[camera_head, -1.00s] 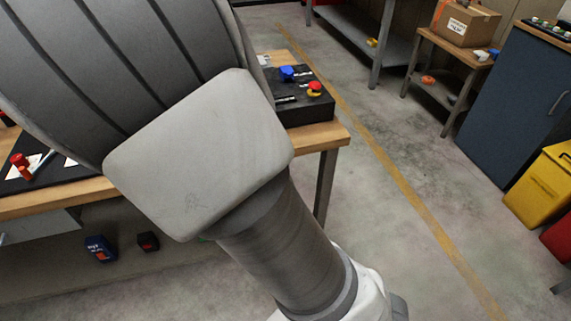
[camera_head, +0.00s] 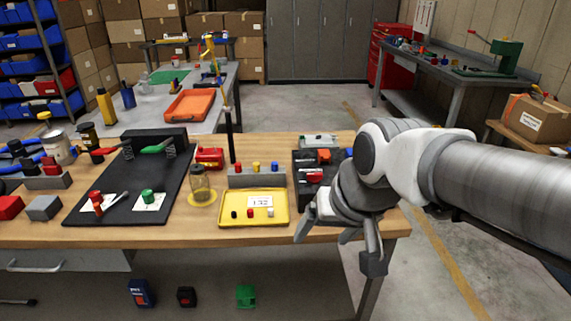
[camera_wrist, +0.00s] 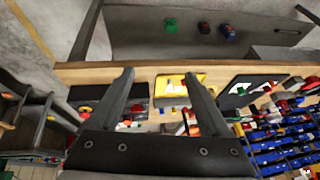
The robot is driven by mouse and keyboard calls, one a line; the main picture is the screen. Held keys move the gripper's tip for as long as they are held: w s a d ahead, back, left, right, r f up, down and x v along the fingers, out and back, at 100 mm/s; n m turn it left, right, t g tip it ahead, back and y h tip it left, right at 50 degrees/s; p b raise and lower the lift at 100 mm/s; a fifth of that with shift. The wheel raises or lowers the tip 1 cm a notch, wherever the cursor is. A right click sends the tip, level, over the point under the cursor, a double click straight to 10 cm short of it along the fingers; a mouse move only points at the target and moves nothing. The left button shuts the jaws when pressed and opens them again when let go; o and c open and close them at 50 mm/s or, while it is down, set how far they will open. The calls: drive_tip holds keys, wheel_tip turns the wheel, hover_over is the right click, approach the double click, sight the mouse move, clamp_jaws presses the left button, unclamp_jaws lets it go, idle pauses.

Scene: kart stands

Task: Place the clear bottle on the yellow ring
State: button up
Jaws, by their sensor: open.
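The clear bottle (camera_head: 201,184) stands upright on the bench, left of the yellow tray in the head view. It looks like a see-through jar with a brownish tint and a darker top. The yellow ring (camera_head: 192,202) shows as a flat yellow rim around the bottle's base, and the bottle appears to stand on it. My gripper (camera_head: 342,232) is open and empty at the bench's front right edge, well right of the bottle and apart from it. In the wrist view my gripper (camera_wrist: 157,76) has its fingers spread wide, with nothing between them; I cannot pick out the bottle there.
A yellow tray (camera_head: 282,221) with small pegs lies between bottle and gripper. Behind it is a grey block (camera_head: 236,181) with coloured pegs and a tall black rod (camera_head: 229,135). A black mat (camera_head: 98,207) lies left of the bottle.

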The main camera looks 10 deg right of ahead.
drive_tip(key=s+d+r+n+h, duration=0.1)
drive_tip(key=s, duration=0.5)
drive_tip(key=shift+s+d+t, duration=0.15)
drive_tip(key=shift+s+t, duration=0.05)
drive_tip(key=shift+t, duration=0.1)
wheel_tip(320, 180, up, 9)
drive_tip(key=p, duration=0.9)
drive_tip(key=shift+r, duration=0.15)
